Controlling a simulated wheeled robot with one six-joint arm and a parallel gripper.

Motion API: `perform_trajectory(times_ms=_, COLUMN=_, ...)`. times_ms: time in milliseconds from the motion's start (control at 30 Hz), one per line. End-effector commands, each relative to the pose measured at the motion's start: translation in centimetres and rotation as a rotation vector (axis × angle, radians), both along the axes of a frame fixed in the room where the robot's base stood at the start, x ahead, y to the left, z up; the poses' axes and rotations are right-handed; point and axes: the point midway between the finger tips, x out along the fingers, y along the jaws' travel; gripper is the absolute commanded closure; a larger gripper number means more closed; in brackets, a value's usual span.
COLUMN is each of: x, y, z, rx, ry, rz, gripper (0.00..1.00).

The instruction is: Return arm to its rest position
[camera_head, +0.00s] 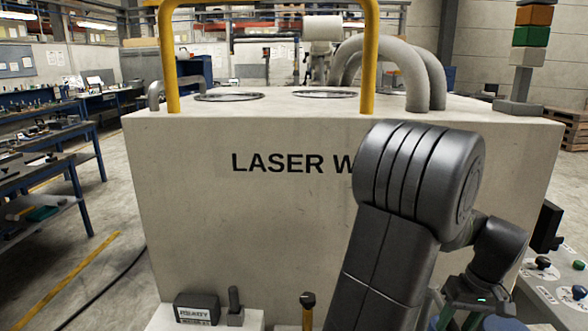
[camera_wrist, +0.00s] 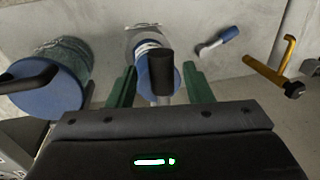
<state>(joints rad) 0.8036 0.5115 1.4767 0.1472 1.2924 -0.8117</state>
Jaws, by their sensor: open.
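My arm reaches down the right side in the head view, in front of the laser welder's pale body (camera_head: 200,210). My gripper (camera_head: 460,318) is low at right there, partly cut off by the bottom edge. In the wrist view its two green fingers stand apart, and my gripper (camera_wrist: 159,70) is open. A dark upright knob (camera_wrist: 161,75) over a round blue part (camera_wrist: 144,56) appears between the fingers; I cannot tell whether they touch it. No clearly recognisable microscope arm shows; a pale cylinder on a stand (camera_head: 322,28) is behind the welder's top.
A blue-topped round part with a black handle (camera_wrist: 45,92) is left of the fingers. A small blue-and-white lever (camera_wrist: 218,40) and a yellow rod with a black knob (camera_wrist: 275,74) are at right. A control panel (camera_head: 560,290) stands at the head view's lower right.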

Motion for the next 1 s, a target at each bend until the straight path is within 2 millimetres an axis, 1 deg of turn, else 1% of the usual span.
perform_trajectory(times_ms=333, x=0.0, y=0.0, z=0.1, rx=0.000, ry=0.000, rz=-0.004, gripper=0.54)
perform_trajectory(times_ms=467, x=0.0, y=-0.2, z=0.8, rx=-0.001, ry=-0.002, rz=-0.002, gripper=0.54)
perform_trajectory(times_ms=567, x=0.0, y=-0.5, z=2.1, rx=-0.003, ry=-0.003, rz=-0.001, gripper=0.54)
perform_trajectory(times_ms=667, x=0.0, y=-0.9, z=3.9, rx=-0.004, ry=-0.005, rz=-0.001, gripper=0.54)
perform_trajectory(times_ms=1000, x=0.0, y=-2.2, z=10.6, rx=-0.004, ry=-0.004, rz=0.000, gripper=0.54)
